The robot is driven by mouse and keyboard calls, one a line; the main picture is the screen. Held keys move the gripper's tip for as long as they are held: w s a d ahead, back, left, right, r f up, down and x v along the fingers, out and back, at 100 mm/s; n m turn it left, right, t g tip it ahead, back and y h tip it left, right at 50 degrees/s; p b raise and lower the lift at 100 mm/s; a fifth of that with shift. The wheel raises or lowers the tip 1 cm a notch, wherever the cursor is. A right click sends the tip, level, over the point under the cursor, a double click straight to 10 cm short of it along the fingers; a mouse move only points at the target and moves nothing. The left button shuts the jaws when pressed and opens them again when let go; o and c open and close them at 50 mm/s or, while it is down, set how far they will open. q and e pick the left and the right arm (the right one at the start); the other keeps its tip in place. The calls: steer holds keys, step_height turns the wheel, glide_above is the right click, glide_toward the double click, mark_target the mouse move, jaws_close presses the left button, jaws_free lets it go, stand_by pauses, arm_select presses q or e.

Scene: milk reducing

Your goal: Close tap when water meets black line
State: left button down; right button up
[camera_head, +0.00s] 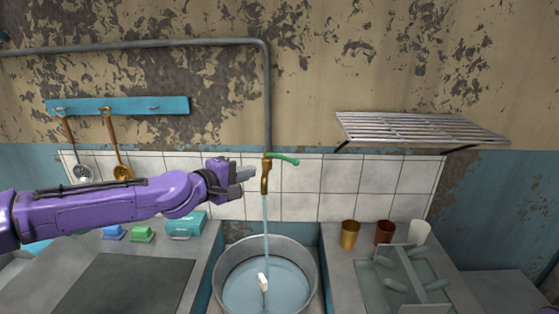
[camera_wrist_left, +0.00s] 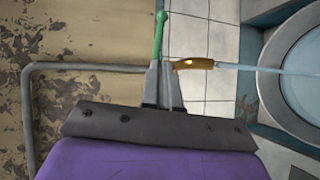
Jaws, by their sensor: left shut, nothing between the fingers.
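The brass tap (camera_head: 265,180) has a green handle (camera_head: 284,160) that points right in the head view. A stream of water (camera_head: 266,222) runs from it into a round metal pot (camera_head: 221,264). Water (camera_head: 242,290) stands in the pot; I cannot make out a black line. My left gripper (camera_head: 250,174) is shut and empty, just left of the tap. In the left wrist view its fingertips (camera_wrist_left: 165,64) are close to the brass body (camera_wrist_left: 194,63), below the green handle (camera_wrist_left: 159,36); contact is unclear. My right gripper is out of view.
A small white object (camera_head: 263,282) is in the pot. Cups (camera_head: 350,235) and a drying rack (camera_head: 405,280) stand to the right. A metal shelf (camera_head: 415,128) juts from the wall.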

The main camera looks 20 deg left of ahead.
mark_target(286, 160)
arm_select(q)
steer(key=b+x, duration=0.2)
steer(key=x, duration=1.2)
steer(key=shift+a+f, duration=0.1)
